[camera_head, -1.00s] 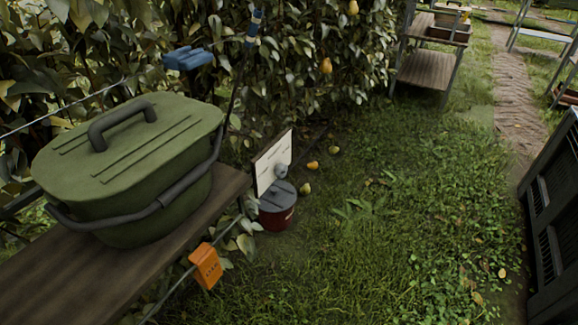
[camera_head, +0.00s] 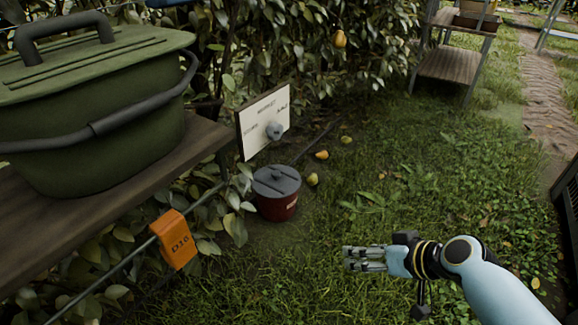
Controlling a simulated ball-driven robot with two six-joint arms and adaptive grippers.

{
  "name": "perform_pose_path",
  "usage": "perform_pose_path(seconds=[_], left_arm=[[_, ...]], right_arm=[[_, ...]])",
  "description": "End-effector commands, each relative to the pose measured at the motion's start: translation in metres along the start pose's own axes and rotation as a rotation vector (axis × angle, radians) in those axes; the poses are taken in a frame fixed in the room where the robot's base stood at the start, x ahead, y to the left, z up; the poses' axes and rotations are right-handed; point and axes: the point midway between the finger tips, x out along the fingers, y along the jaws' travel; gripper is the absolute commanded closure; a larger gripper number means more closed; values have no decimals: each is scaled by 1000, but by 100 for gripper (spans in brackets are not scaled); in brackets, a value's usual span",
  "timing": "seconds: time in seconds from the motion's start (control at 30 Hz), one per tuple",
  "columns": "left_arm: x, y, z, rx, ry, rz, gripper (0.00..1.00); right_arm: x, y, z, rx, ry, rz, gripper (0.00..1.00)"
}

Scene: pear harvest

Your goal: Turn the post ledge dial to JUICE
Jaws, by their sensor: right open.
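The dial (camera_head: 275,131) is a grey round knob on a pale board (camera_head: 257,136) with dark words around it. The board stands at the end of the wooden ledge (camera_head: 190,140). The words are small; one at the upper middle seems to read MARKET, and the others are hard to read. I cannot tell which word the dial points at. My right gripper (camera_head: 350,258) is open and empty, over the grass, lower right of the dial and well apart from it. My left gripper is not in view.
A green lidded box (camera_head: 95,125) with a dark handle stands on the ledge. A red bucket with a grey lid (camera_head: 277,192) sits under the board. Pears (camera_head: 321,155) lie on the grass. Open grass lies around my right gripper.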

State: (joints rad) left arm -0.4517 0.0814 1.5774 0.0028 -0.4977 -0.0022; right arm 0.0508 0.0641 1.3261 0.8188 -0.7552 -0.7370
Motion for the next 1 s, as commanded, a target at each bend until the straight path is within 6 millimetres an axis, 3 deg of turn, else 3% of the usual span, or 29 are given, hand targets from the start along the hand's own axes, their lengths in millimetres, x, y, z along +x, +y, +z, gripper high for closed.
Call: perform_pose_path(seconds=[0.03,0.2,0.3,0.4,0.6,0.77,1.0], left_arm=[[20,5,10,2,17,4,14],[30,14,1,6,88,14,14],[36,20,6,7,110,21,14],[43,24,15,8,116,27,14],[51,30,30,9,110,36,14],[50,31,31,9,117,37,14],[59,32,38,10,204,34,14]], right_arm=[[25,1,-21,-39,75,-49,38],[35,-23,-121,-191,322,-201,38],[34,-37,-160,-277,447,-272,38],[32,-48,-186,-350,548,-325,38],[26,-60,-213,-438,665,-379,38],[21,-65,-224,-463,698,-391,38],[43,-83,-244,-461,703,-393,38]])
